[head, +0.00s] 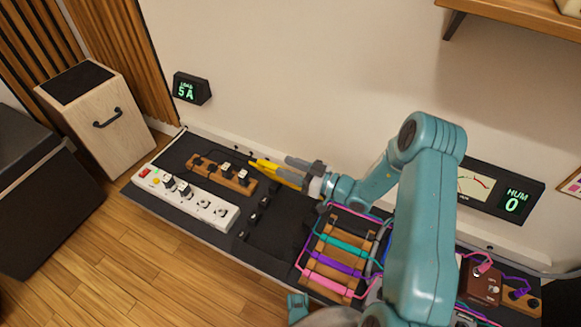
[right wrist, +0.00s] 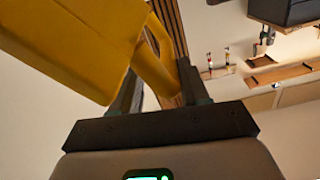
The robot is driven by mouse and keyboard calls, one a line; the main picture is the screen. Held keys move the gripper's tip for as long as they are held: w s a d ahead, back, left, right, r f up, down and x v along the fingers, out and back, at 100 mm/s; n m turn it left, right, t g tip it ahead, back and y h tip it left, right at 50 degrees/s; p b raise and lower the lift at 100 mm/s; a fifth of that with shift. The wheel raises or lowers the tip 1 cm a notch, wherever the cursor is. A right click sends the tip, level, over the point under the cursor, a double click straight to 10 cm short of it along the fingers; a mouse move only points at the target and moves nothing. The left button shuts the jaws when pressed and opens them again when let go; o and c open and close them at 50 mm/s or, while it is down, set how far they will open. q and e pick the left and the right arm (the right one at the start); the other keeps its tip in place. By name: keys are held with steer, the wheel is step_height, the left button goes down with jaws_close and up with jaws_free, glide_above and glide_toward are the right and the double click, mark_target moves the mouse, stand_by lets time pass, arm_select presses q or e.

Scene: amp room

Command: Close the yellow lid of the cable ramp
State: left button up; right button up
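The yellow lid (head: 264,165) stands up at the back of the dark bench top, seen nearly edge-on in the head view. In the right wrist view the yellow lid (right wrist: 75,45) fills the upper left. A narrower yellow part reaches down between the fingers. My right gripper (head: 295,170) is at the lid's right end, its fingers apart on either side of this part, with a gap showing beside it. A black body, seemingly the cable ramp (head: 277,217), lies in front of the lid.
A white power strip (head: 205,206) and a wooden block with sockets (head: 232,178) lie left of the black body. A wooden rack with coloured cables (head: 335,255) stands to its right. A load display (head: 191,88) hangs on the wall behind.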

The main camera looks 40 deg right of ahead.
steer(key=v, duration=0.7)
steer(key=shift+d+b, duration=0.2)
steer(key=shift+b, duration=0.2)
steer(key=p+v, duration=0.1)
steer(key=v, duration=0.8)
steer(key=shift+s+a, duration=0.1)
steer(key=shift+s, duration=0.05)
